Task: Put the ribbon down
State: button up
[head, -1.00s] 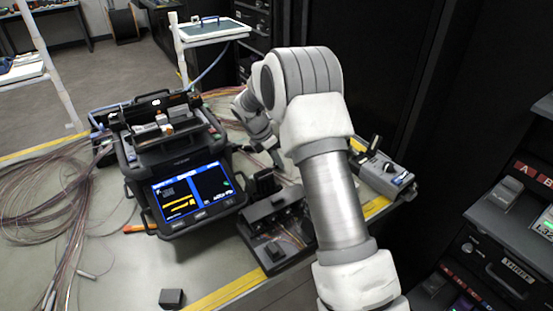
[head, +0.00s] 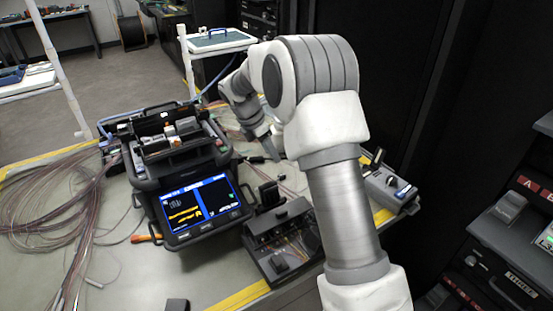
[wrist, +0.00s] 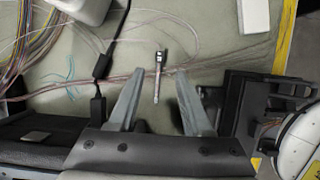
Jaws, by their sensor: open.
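A short ribbon piece (wrist: 157,85), pale with a dark block at its far end, lies on the work surface in the wrist view, apart from both fingers. My gripper (wrist: 160,74) is open above it, one grey finger on each side of it. In the head view my gripper (head: 266,147) is behind the fusion splicer, at its right, partly hidden by my arm. A small dark piece (head: 256,159) lies near it on the table; I cannot tell for sure that it is the ribbon's end.
The fusion splicer (head: 165,150) stands on the table with its screen lit. A black fibre tool (head: 284,243) is at its right, and a grey device (head: 388,188) is at the table's right edge. Loose fibre bundles (head: 45,205) spread at left. Black cabinets stand at right.

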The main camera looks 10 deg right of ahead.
jog(key=s+r+m+t+y, duration=0.2)
jog(key=s+r+m, duration=0.8)
jog(key=s+r, duration=0.6)
jog(key=s+m+t+y, duration=0.2)
jog(key=s+m, duration=0.9)
jog(key=s, duration=0.9)
jog(key=shift+a+f+m, duration=0.15)
jog(key=shift+f+m, duration=0.15)
jog(key=shift+r, duration=0.1)
notch_tip(320, 180, up, 10)
jog(key=p, duration=1)
